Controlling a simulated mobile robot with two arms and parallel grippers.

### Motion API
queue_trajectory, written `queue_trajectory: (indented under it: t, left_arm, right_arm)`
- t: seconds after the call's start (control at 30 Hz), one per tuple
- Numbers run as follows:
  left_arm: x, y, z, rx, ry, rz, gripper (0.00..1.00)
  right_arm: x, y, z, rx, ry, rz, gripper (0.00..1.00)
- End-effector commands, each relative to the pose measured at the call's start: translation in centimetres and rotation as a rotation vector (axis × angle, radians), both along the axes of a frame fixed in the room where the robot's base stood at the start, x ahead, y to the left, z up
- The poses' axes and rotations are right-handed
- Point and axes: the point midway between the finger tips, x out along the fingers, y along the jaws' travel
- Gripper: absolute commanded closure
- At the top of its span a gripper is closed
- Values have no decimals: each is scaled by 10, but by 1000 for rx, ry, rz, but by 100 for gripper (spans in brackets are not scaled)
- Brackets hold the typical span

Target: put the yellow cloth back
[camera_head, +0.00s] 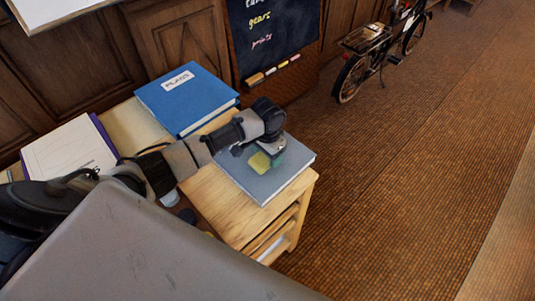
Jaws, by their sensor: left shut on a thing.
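The yellow cloth (260,162) is a small pale yellow patch at the tip of my left gripper (266,156). The gripper is shut on it, over a grey-blue book (267,184) on the right end of the wooden desk (225,205). I cannot tell whether the cloth touches the book. The gripper's body hides part of the cloth and part of the book. My right gripper is not in view.
A blue binder (187,97) labelled "PLANS" lies at the back of the desk, and a white book (68,152) lies at the left. A chalkboard (272,35) with coloured chalks on its ledge stands behind. A bicycle (378,45) stands at the back right. The floor on the right is clear.

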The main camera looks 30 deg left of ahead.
Motion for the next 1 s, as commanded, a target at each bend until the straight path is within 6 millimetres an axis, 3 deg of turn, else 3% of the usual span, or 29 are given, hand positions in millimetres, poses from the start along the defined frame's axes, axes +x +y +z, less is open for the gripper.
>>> queue_trajectory:
  t: [0.47,0.5,0.63,1.0]
  left_arm:
    - [0,0,-12,-1,-2,1,56]
    - [0,0,-12,-1,-2,1,34]
    - [0,0,-12,0,-2,0,14]
    - [1,0,-6,0,-3,0,11]
  right_arm:
    - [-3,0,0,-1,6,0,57]
    - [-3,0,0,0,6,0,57]
    - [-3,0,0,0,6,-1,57]
    - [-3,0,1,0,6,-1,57]
